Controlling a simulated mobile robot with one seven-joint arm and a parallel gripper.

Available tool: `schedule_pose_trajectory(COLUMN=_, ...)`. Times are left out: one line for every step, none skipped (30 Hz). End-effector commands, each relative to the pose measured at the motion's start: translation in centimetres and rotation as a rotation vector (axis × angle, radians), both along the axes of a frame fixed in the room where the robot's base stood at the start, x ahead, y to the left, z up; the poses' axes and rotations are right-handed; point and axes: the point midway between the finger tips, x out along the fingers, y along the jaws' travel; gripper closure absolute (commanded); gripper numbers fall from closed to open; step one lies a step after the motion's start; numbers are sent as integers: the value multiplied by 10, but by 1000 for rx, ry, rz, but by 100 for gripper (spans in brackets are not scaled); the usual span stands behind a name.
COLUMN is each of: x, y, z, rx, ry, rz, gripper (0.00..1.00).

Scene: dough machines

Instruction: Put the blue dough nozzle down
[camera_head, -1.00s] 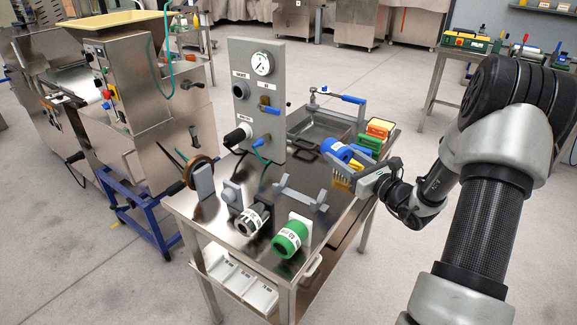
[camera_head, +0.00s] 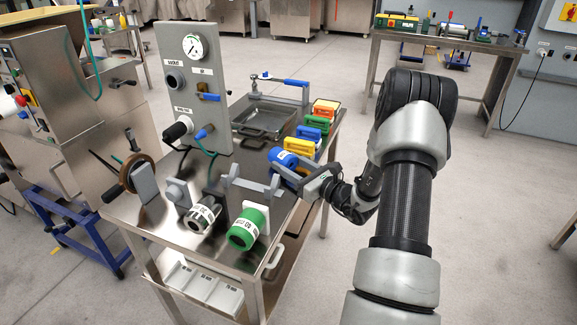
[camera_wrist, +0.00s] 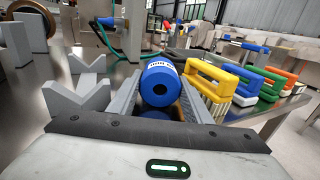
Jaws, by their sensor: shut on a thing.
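The blue nozzle (camera_head: 283,158) is in my gripper (camera_head: 287,170), over the right side of the steel table. In the wrist view the blue nozzle (camera_wrist: 160,80) lies between the two grey fingers of my gripper (camera_wrist: 160,97), its round end with a dark hole facing me. A blue patch shows beneath it on the shiny top. I cannot tell whether it touches the table. A grey holder with V-shaped notches (camera_head: 250,186) stands just left of my gripper. It is also in the wrist view (camera_wrist: 82,92), left of the fingers, empty.
A green nozzle (camera_head: 249,229) and a steel nozzle (camera_head: 203,214) sit near the table's front. Coloured handled blocks, the nearest yellow (camera_head: 300,147), line the right edge, close to my right finger. A grey gauge panel (camera_head: 195,85) and a steel tray (camera_head: 264,119) stand behind.

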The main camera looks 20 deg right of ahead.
Motion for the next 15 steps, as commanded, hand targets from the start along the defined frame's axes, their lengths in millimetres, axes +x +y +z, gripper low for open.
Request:
schedule_pose_trajectory(x=0, y=0, z=2, rx=-1, ry=-4, rz=0, gripper=82)
schedule_pose_trajectory(x=0, y=0, z=2, rx=-2, ry=-4, rz=0, gripper=82)
schedule_pose_trajectory(x=0, y=0, z=2, rx=-1, ry=-4, rz=0, gripper=82)
schedule_pose_trajectory(x=0, y=0, z=2, rx=-1, ry=-4, rz=0, gripper=82)
schedule_pose_trajectory(x=0, y=0, z=2, rx=-1, ry=-4, rz=0, gripper=82)
schedule_pose_trajectory(x=0, y=0, z=2, rx=-1, ry=-4, rz=0, gripper=82)
schedule_pose_trajectory(x=0, y=0, z=0, rx=-1, ry=-4, rz=0, gripper=82)
schedule_pose_trajectory(x=0, y=0, z=-1, rx=-1, ry=-4, rz=0, gripper=82)
schedule_pose_trajectory(x=0, y=0, z=-2, rx=-1, ry=-4, rz=0, gripper=82)
schedule_pose_trajectory(x=0, y=0, z=-2, rx=-1, ry=-3, rz=0, gripper=54)
schedule_pose_trajectory(x=0, y=0, z=-1, rx=-1, ry=-3, rz=0, gripper=49)
schedule_pose_trajectory(x=0, y=0, z=-1, rx=-1, ry=-2, rz=0, gripper=47)
schedule_pose_trajectory(x=0, y=0, z=-1, rx=-1, ry=-2, rz=0, gripper=47)
schedule_pose_trajectory(x=0, y=0, z=-1, rx=-1, ry=-2, rz=0, gripper=47)
schedule_pose_trajectory(x=0, y=0, z=-1, rx=-1, ry=-2, rz=0, gripper=47)
